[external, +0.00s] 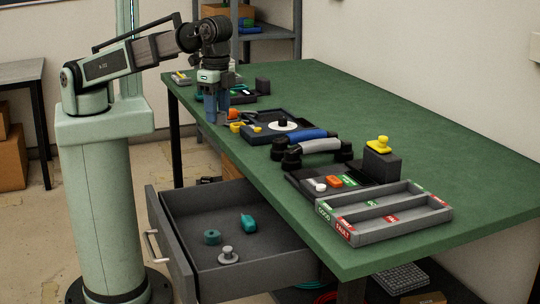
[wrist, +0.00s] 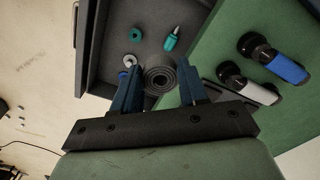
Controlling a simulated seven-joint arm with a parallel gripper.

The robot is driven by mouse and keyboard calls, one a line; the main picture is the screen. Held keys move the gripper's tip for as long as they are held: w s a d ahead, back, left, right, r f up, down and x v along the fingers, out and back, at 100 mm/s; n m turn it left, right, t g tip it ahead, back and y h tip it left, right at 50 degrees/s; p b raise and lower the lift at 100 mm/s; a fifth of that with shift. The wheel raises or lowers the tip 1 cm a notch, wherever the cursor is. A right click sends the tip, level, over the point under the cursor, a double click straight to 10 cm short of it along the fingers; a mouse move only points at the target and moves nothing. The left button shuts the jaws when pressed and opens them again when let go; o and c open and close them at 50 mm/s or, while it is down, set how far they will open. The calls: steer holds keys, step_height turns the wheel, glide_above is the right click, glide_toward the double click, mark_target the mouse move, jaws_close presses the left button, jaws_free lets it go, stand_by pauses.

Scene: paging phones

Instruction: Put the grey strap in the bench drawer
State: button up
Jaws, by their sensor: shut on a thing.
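My gripper (external: 216,118) is raised beside the bench's left edge, fingers pointing down. In the wrist view its blue fingers (wrist: 158,92) are shut on the grey strap (wrist: 160,78), a dark rolled coil. I cannot make the strap out in the external view. The bench drawer (external: 275,250) is pulled open, below and in front of the gripper; it also shows in the wrist view (wrist: 108,45).
A grey divided tray (external: 400,230) stands at the front corner. The bench's right side is clear.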

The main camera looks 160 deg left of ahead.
steer(key=s+d+m, duration=0.1)
steer(key=d, duration=0.5)
glide_above(203, 226)
step_height(203, 226, down, 18)
steer(key=shift+f, duration=5.65)
steer(key=shift+f, duration=0.15)
steer(key=o, duration=1)
step_height(203, 226, up, 12)
steer(key=shift+r, duration=0.2)
steer(key=shift+o, duration=0.4)
